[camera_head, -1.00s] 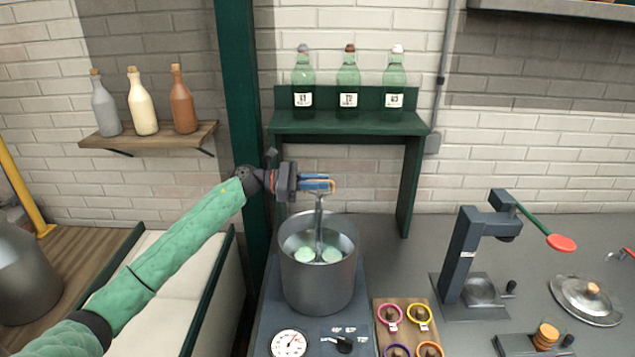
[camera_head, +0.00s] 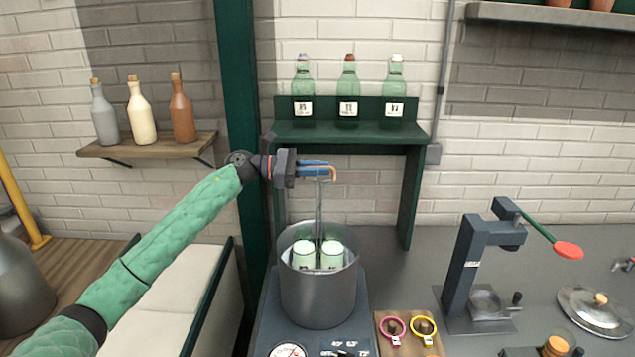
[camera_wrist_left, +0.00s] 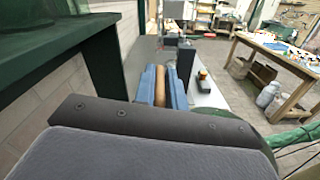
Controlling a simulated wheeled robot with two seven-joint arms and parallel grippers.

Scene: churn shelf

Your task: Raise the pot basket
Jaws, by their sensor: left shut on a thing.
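A grey metal pot (camera_head: 318,295) stands on the dark heating base with a dial. The pot basket's upright rod (camera_head: 319,215) rises out of the pot's middle to a hooked handle (camera_head: 333,174) at its top. Two pale green jars (camera_head: 332,255) show inside the pot, near the level of its rim. My left gripper (camera_head: 318,170) is shut on the basket's handle, above the pot. In the left wrist view the blue fingers (camera_wrist_left: 165,88) hold the brown handle bar between them. The basket's bottom is hidden by the pot wall. My right gripper is not in view.
A green shelf (camera_head: 350,138) with three bottles stands behind the pot. A wooden shelf (camera_head: 150,150) with three bottles hangs at left. A dark press with a red-tipped lever (camera_head: 465,265), a lid (camera_head: 597,310) and coloured rings (camera_head: 423,327) are at right.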

